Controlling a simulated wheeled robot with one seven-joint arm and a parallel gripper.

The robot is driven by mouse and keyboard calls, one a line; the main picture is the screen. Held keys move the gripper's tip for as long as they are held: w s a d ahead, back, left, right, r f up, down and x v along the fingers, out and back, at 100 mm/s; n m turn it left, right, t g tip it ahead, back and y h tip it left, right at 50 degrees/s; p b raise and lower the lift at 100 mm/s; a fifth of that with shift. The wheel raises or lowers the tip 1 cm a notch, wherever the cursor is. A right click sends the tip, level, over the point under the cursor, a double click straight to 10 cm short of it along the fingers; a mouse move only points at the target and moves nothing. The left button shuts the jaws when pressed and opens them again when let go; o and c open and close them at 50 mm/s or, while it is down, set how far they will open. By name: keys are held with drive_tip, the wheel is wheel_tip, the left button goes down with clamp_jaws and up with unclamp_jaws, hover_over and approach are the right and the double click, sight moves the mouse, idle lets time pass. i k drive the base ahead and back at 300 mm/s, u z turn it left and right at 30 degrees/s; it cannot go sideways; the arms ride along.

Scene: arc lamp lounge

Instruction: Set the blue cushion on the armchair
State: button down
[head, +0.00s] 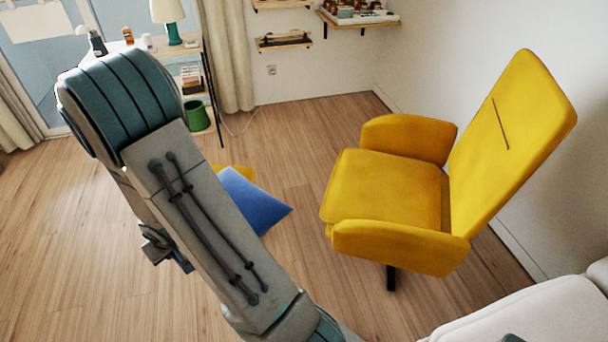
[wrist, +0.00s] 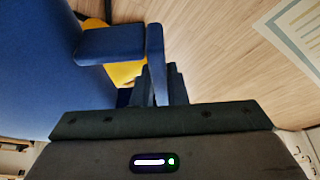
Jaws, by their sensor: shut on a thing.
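The blue cushion (head: 258,205) shows in the head view beyond my arm, left of the armchair and apart from it. My arm hides its left part. The yellow armchair (head: 390,188) stands at the right, its seat bare and its tall back leaning right. In the wrist view, the cushion (wrist: 38,70) fills the left side, and a blue tab-like part reaches from it to the fingers. My gripper (wrist: 152,65) is shut on this blue part. I cannot tell how high the cushion is.
A yellow thing (head: 237,171) shows partly behind the cushion. A shelf with a teal lamp (head: 173,35) and a green bin (head: 196,116) stand at the back left. A pale sofa (head: 545,310) is at the lower right. Bare floor (head: 300,215) lies between cushion and armchair.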

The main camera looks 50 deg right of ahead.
sight(381, 191)
drive_tip(key=z, duration=1.9)
drive_tip(key=i, duration=1)
